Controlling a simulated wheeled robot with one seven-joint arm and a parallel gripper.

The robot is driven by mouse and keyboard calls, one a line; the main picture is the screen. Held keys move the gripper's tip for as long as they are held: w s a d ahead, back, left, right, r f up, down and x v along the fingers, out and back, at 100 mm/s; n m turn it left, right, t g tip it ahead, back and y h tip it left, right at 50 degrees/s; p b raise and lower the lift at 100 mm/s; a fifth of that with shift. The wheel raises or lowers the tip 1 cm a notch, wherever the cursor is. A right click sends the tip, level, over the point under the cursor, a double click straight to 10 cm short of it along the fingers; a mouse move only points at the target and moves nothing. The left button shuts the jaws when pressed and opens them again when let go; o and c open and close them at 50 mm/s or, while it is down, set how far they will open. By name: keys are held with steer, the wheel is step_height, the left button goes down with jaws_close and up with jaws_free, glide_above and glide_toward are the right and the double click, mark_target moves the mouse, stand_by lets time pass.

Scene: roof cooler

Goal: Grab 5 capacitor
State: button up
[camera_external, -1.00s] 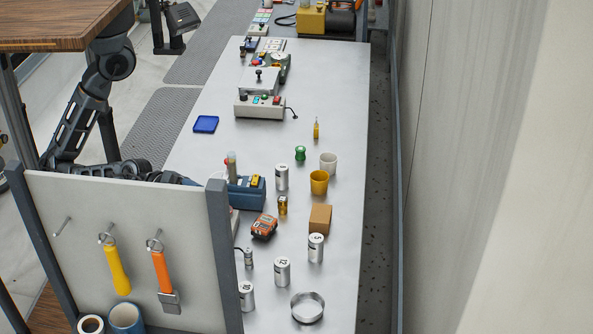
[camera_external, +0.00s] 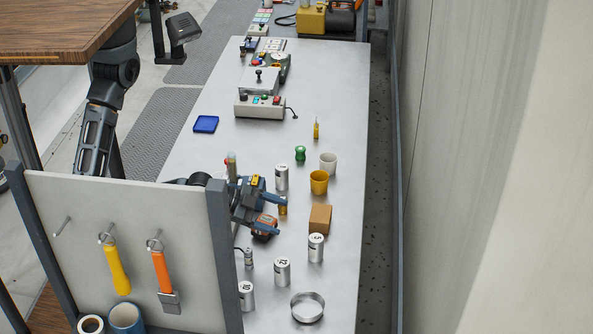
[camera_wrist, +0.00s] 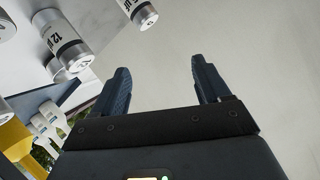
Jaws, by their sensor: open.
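The silver capacitor marked 5 (camera_external: 316,248) stands upright on the bench, right of the one marked 12 (camera_external: 282,271) and in front of a brown box. My gripper (camera_external: 277,209) is above the bench by the orange device, behind and left of capacitor 5. Its jaws are open, with nothing between them. In the wrist view, the jaws (camera_wrist: 162,66) point towards bare bench.
More capacitors stand at the front left (camera_external: 246,296) and behind (camera_external: 282,178). A metal ring (camera_external: 307,307) lies at the front. The brown box (camera_external: 320,218), yellow cup (camera_external: 319,182) and white cup (camera_external: 328,163) stand near the right. The orange device (camera_external: 264,228) lies partly under my gripper.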

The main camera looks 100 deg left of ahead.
mark_target(317, 243)
steer(key=w+f+n+y+b, duration=0.2)
steer(key=w+f+n+b, duration=0.15)
steer(key=w+n, duration=0.5)
steer(key=f, duration=0.6)
steer(key=shift+w+a+f+b, duration=0.25)
steer(key=shift+a+b, duration=0.1)
steer(key=shift+x, duration=1.45)
steer(key=shift+r, duration=0.15)
steer(key=shift+a+y, duration=0.1)
steer(key=shift+y, duration=0.2)
steer(key=c, duration=1.1)
